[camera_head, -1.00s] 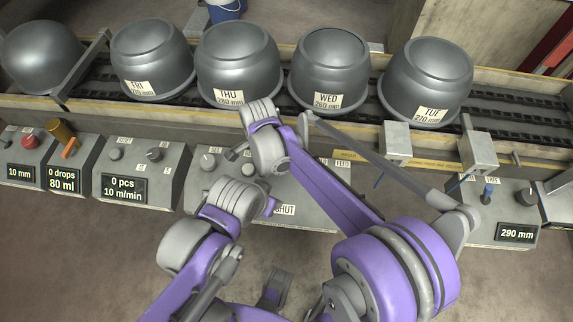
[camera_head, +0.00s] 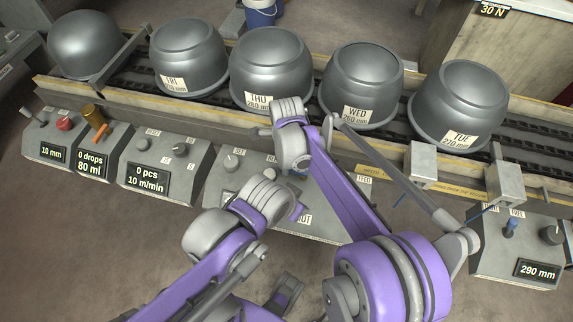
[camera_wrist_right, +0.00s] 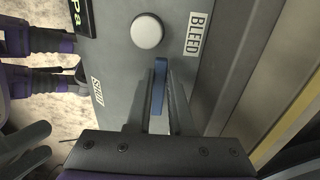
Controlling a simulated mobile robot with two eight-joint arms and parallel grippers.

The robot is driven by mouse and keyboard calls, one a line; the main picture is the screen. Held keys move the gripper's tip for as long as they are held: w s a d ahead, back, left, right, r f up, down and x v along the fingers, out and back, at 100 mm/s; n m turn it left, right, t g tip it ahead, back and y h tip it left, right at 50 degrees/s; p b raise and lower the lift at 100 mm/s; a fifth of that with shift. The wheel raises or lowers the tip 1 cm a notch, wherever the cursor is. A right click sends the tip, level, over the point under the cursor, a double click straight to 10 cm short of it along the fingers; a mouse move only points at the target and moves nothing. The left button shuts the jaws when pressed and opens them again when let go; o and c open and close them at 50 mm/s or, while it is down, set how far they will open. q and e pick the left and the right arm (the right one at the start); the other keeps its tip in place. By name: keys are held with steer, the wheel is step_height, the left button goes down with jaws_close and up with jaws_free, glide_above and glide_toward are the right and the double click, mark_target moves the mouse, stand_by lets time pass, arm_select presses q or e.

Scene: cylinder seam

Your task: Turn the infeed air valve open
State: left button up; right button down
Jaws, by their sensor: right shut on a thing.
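The air valve's blue handle (camera_wrist_right: 159,86) shows in the right wrist view on a grey panel (camera_wrist_right: 125,65), between a "BLEED" label and a "SHUT" label. My right gripper (camera_wrist_right: 159,105) is shut on this handle, one dark finger on each side. The handle points along the fingers in that view. In the head view the same panel (camera_head: 330,225) lies under my arms, and its valve and my right fingertips are hidden behind my right wrist. My left wrist (camera_head: 262,198) is in front of the panel's lower part; its jaws cannot be made out.
A white round button (camera_wrist_right: 147,31) sits close above the handle in the wrist view. Behind the panels, a conveyor (camera_head: 130,90) carries several grey pots, including one marked WED (camera_head: 362,80). Other control panels stand left (camera_head: 165,165) and right (camera_head: 515,250).

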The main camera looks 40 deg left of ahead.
stand_by(0.4)
steer(key=c, duration=0.8)
jaws_free()
steer(key=shift+r, duration=0.1)
step_height(320, 180, up, 11)
steer(key=shift+p, duration=0.4)
steer(key=shift+f, duration=0.2)
